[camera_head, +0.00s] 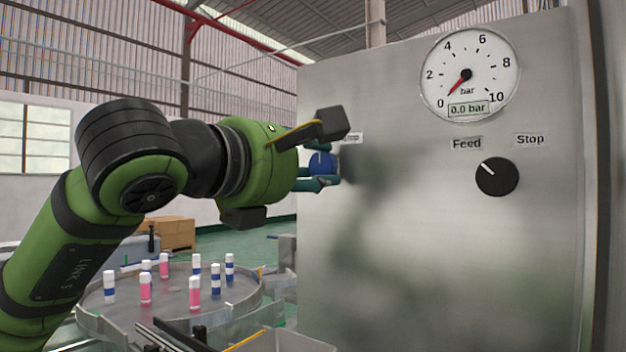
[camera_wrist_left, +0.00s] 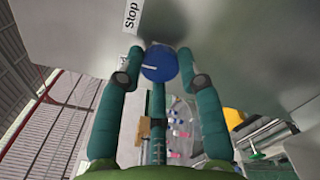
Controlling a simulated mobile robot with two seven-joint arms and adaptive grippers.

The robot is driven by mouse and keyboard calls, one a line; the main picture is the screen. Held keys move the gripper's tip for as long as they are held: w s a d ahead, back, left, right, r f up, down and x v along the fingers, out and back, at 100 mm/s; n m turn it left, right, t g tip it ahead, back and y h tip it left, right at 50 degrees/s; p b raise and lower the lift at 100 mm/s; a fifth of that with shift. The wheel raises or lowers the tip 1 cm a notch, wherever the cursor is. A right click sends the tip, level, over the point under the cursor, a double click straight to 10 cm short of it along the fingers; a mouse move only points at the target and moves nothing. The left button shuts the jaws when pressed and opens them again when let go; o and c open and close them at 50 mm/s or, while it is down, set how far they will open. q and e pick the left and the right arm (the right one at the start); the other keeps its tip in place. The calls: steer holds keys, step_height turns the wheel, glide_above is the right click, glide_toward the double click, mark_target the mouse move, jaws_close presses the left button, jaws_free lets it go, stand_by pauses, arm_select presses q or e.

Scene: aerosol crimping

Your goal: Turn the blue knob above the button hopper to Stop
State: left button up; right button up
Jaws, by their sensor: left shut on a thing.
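The blue knob (camera_head: 322,163) is on the left part of the steel panel, and it also shows in the left wrist view (camera_wrist_left: 160,62). It carries a short white mark, but I cannot tell which label it points to. A "Stop" label (camera_wrist_left: 131,16) sits near the knob in the wrist view; in the head view a small label beside the knob is partly hidden. My left gripper (camera_head: 326,160) is shut on the blue knob, with its teal fingers on either side of it. My right gripper is in neither view.
A black knob (camera_head: 496,176) with "Feed" and "Stop" labels is on the panel's right, its white mark toward Feed. Above it, a gauge (camera_head: 470,75) reads 0.0 bar. A round table (camera_head: 235,306) with several small cans stands below my left arm.

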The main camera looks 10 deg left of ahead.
arm_select(q)
steer(key=m, duration=0.1)
steer(key=f+m, duration=0.1)
steer(key=m, duration=0.1)
steer(key=shift+w+b, duration=0.15)
steer(key=shift+b, duration=0.15)
steer(key=m, duration=0.2)
steer(key=shift+r+m, duration=0.15)
steer(key=shift+m, duration=0.15)
steer(key=m, duration=0.4)
steer(key=shift+a+r, duration=0.1)
steer(key=shift+r, duration=0.05)
steer(key=shift+r+m, duration=0.1)
steer(key=shift+m, duration=0.3)
steer(key=shift+r, duration=0.15)
steer(key=o, duration=1.1)
steer(key=shift+o, duration=0.2)
steer(key=shift+w+a, duration=0.15)
steer(key=shift+a, duration=0.05)
